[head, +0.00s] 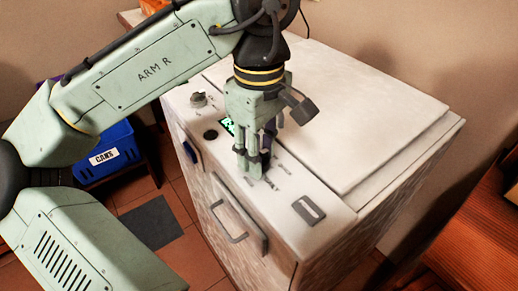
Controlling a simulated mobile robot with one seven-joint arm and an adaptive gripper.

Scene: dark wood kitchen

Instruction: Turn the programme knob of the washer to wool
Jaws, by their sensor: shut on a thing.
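The washer (365,115) is a pale, worn box with a raised flat lid and a control panel along its near left top edge. My gripper (253,170) points straight down at the middle of this panel. Its fingers are shut on the programme knob, which they hide almost wholly. Small printed marks (281,172) lie around the fingertips, too small to read. I cannot tell where the knob points. A second, grey knob (198,99) stands free at the panel's far end.
A green lit display (227,125) and a dark round button (210,134) lie behind my fingers. A grey slotted plate (308,210) is at the panel's near end. A handle (238,222) sticks out from the front. A blue bin (105,155) marked CANS and wooden furniture (480,225) flank the washer.

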